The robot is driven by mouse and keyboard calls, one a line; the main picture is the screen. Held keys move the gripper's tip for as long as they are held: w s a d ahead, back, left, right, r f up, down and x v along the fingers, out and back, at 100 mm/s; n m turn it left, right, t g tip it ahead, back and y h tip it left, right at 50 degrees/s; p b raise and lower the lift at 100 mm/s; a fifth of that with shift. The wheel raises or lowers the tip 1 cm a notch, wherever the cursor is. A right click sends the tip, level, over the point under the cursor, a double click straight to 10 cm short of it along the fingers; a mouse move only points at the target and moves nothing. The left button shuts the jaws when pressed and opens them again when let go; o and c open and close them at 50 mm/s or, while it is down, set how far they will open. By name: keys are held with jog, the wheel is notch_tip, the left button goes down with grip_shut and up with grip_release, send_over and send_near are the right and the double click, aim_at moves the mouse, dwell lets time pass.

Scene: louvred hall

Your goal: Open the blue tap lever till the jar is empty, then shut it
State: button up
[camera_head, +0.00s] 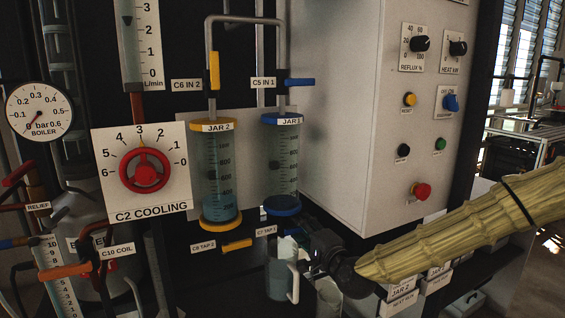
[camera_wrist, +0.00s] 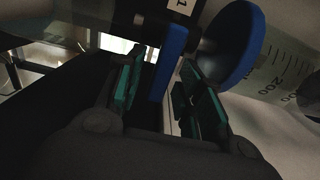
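Jar 1 (camera_head: 284,150) is a clear graduated cylinder with blue end caps, mounted upright on the panel; its liquid level is hard to read. Its blue lower cap shows large in the wrist view (camera_wrist: 232,45). The blue tap lever (camera_wrist: 169,62) below it hangs between the green-padded fingers of my gripper (camera_wrist: 158,82), which stand apart with visible gaps beside the lever. In the head view my gripper (camera_head: 306,240) is just below jar 1, right of the C7 TAP 1 label (camera_head: 266,231), and mostly hides the lever. A clear handled jug (camera_head: 279,272) stands beneath.
Jar 2 (camera_head: 217,160), with yellow caps and some bluish liquid, stands left, with a yellow tap lever (camera_head: 237,244) below. A blue inlet lever (camera_head: 301,82) is above jar 1. The grey control box (camera_head: 340,130) bounds the right. Another clear vessel (camera_head: 328,298) stands below my gripper.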

jog(key=v, duration=0.7)
dwell(0.6)
jog(key=v, duration=1.2)
